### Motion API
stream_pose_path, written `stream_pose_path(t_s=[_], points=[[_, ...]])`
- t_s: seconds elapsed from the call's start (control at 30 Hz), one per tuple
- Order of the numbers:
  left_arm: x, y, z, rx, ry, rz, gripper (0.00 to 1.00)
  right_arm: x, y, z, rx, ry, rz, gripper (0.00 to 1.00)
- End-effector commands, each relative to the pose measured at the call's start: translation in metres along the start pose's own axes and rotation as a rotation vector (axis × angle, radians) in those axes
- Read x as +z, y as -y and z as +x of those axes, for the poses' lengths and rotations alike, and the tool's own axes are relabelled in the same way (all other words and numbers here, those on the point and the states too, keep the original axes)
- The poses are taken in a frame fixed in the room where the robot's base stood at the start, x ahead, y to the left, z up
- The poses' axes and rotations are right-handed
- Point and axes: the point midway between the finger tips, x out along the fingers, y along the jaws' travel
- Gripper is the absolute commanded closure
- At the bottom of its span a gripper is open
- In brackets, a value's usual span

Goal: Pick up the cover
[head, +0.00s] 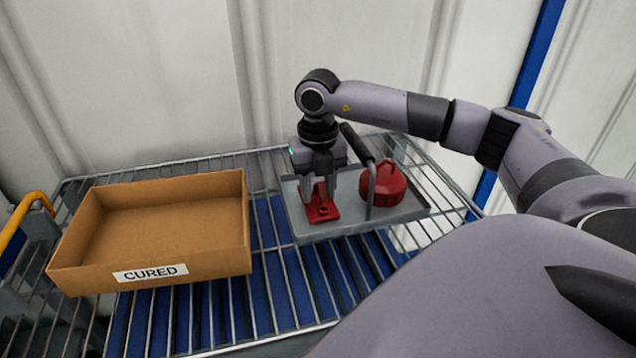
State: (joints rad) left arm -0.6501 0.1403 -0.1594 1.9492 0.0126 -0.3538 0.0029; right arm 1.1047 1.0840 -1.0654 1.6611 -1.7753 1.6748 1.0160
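Two red parts are in the grey tray (355,230) in the head view, and I cannot tell for certain which one is the cover. One is a low red part (322,210) with a flat base and a dark hole, at the tray's left. The other is a rounded red part (382,188) at the tray's right. My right gripper (318,192) points down over the low red part, its fingers apart on either side of the part's raised portion. I cannot tell whether the fingers press on it. My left gripper is not in view.
A brown open box (185,245) labelled CURED stands empty on the wire rack (270,315), left of the tray. A dark-ended bar handle (358,144) rises between the two red parts, close to my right gripper. A corrugated wall is behind.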

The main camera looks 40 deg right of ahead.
Motion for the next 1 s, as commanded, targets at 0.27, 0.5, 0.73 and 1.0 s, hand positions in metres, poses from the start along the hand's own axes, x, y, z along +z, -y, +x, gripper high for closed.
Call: stream_pose_path(t_s=[0.27, 0.5, 0.73, 1.0], points=[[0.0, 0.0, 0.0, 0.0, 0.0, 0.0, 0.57, 0.0, 0.0, -0.001, 0.001, 0.001, 0.0, 1.0], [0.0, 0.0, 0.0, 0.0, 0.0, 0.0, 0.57, 0.0, 0.0, -0.002, 0.002, 0.001, 0.0, 1.0], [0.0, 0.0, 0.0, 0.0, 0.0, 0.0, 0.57, 0.001, -0.001, -0.019, 0.003, 0.004, 0.0, 1.0], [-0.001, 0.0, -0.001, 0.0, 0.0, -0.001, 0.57, 0.001, -0.001, -0.08, 0.007, 0.007, -0.001, 1.0]])
